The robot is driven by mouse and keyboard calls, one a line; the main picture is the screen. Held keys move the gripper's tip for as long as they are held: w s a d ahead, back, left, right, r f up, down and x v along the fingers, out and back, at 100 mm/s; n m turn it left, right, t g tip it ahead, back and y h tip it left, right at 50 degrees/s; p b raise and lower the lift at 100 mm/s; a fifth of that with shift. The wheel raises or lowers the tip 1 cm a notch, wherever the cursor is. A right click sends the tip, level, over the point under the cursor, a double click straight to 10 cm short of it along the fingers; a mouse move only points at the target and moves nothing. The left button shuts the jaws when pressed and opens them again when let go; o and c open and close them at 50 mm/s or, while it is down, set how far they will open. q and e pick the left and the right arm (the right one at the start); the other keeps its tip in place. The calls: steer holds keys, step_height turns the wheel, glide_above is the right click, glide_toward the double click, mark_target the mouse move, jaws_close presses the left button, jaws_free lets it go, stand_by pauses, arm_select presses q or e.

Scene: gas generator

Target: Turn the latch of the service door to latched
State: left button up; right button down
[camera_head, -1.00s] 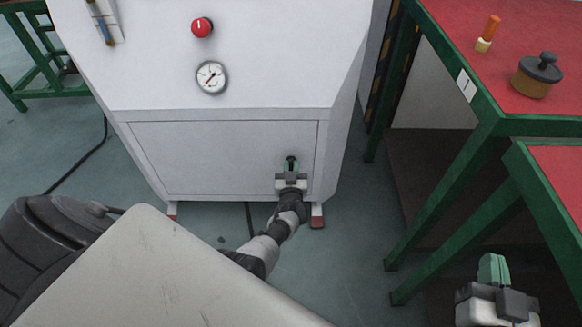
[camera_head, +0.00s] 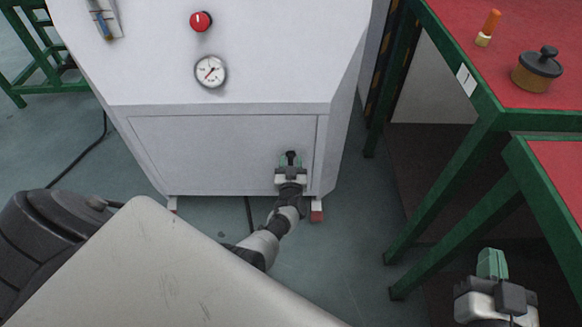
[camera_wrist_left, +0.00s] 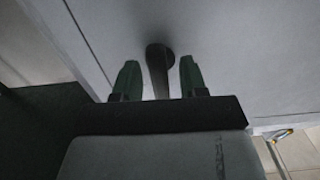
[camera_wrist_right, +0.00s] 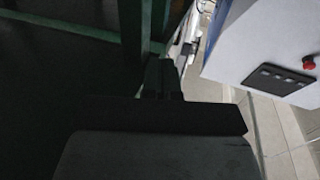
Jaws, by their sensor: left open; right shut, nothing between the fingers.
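The service door (camera_head: 215,155) is the pale panel low on the white cabinet, and it looks flush with the front. Its latch (camera_head: 291,155) is small and black, near the door's right edge. In the left wrist view the latch (camera_wrist_left: 158,62) shows a round hub with a bar running from it towards my gripper. My left gripper (camera_head: 290,161) is open, with one green finger on each side of the latch bar and gaps visible on both sides. The bar's near end is hidden by the gripper body. My right gripper (camera_head: 492,257) is shut and empty, low at the right.
A red button (camera_head: 201,21) and a round gauge (camera_head: 210,71) are above the door. Green-framed tables with red tops (camera_head: 470,40) stand at the right, close to my right gripper. A dark cable (camera_head: 85,155) lies on the floor at the left.

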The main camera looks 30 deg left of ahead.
arm_select(q)
steer(key=shift+s+d, duration=0.15)
steer(key=p+v, duration=0.4)
steer(key=v, duration=0.6)
steer(key=shift+p, duration=0.4)
arm_select(e)
steer(key=s+d+f+g+h, duration=0.3)
steer(key=s+d+f+g, duration=0.2)
steer(key=s+f+g, duration=0.5)
steer(key=shift+s+f+m+g+h, duration=0.15)
steer(key=shift+s+m+g+h, duration=0.2)
steer(key=shift+s+g, duration=0.95)
arm_select(q)
steer(key=shift+d, duration=0.1)
arm_select(e)
steer(key=shift+w, duration=0.35)
